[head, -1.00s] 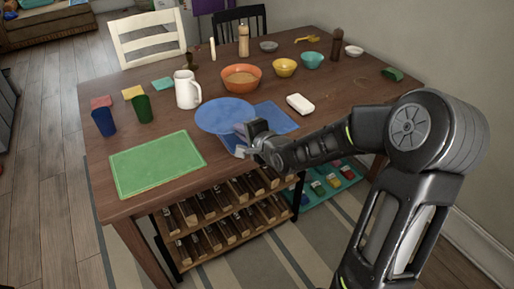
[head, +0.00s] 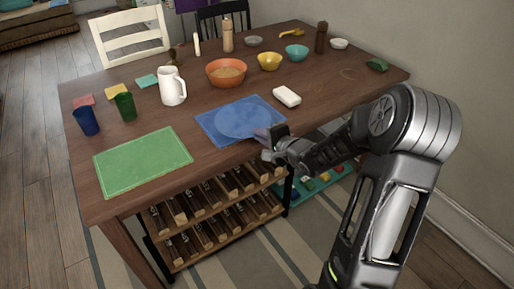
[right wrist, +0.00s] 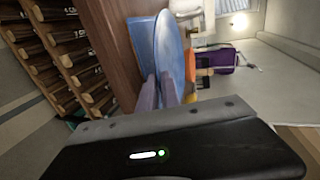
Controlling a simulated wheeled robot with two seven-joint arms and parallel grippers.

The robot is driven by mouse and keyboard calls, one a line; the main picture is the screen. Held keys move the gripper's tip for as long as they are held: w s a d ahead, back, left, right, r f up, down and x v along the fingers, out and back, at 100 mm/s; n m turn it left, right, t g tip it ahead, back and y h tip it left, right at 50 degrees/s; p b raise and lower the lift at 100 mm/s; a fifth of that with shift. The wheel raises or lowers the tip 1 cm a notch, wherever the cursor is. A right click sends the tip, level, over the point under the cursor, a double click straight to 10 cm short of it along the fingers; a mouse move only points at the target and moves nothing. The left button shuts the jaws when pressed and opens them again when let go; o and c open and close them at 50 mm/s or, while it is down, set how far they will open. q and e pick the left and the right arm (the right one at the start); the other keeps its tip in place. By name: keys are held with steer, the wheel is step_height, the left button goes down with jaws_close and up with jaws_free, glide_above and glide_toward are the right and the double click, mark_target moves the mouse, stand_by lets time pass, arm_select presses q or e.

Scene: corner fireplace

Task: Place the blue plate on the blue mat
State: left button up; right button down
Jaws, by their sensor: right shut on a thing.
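The round blue plate (head: 246,117) is over the rectangular blue mat (head: 215,135) at the table's near side, inside the mat's outline in the head view. My right gripper (head: 264,136) is shut on the plate's near right rim. In the right wrist view the fingers (right wrist: 160,92) reach to the edge of the plate (right wrist: 171,48). The mat (right wrist: 141,48) shows close beside it there, against the tabletop. Whether the plate touches the mat is hard to tell. My left gripper is not in view.
A green mat (head: 145,162) lies to the left. A white pitcher (head: 172,86), an orange bowl (head: 226,73) and a white soap-like block (head: 287,96) stand behind or beside the blue mat. A rack (head: 215,215) is under the table.

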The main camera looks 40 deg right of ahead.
steer(key=shift+f, duration=0.9)
steer(key=shift+f+b, duration=0.3)
steer(key=shift+f, duration=1.55)
steer(key=shift+f, duration=0.1)
steer(key=c, duration=1.6)
jaws_free()
steer(key=shift+o, duration=0.2)
steer(key=p+v, duration=0.1)
steer(key=v, duration=1.1)
